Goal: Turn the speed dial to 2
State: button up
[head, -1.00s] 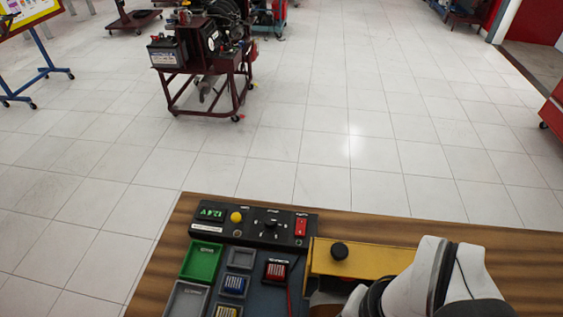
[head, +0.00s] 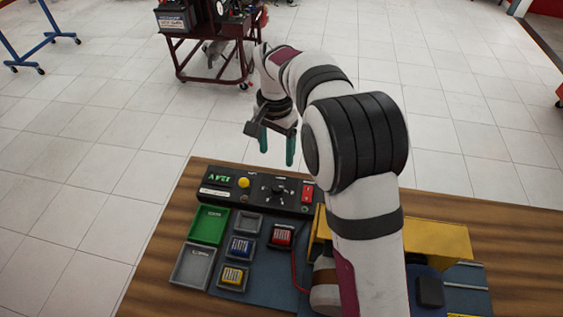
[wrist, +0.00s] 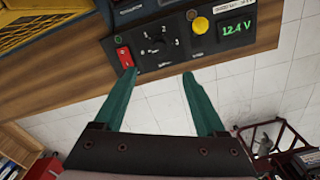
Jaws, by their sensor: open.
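The speed dial (head: 278,189) is a black knob with white marks around it, on the black control panel (head: 225,198) at the bench's far edge. In the wrist view the dial (wrist: 155,44) shows upside down, with numbers around it; its exact setting is too small to tell. My gripper (head: 277,148) is open and empty, with green fingers pointing down. It hangs above and beyond the panel, apart from the dial. In the wrist view the fingertips (wrist: 160,72) lie just short of the panel edge, with the left one near the red switch in the picture.
A red switch (head: 307,192) and a yellow button (head: 243,183) flank the dial. A green display (wrist: 237,28) reads 12.4 V. Green (head: 209,226) and grey (head: 192,266) trays, several small coloured blocks and a yellow housing (head: 440,240) stand nearer.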

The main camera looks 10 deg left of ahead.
aim_at(277, 186)
notch_tip(277, 186, down, 13)
jog(key=shift+f, duration=0.1)
grip_shut()
dwell(0.4)
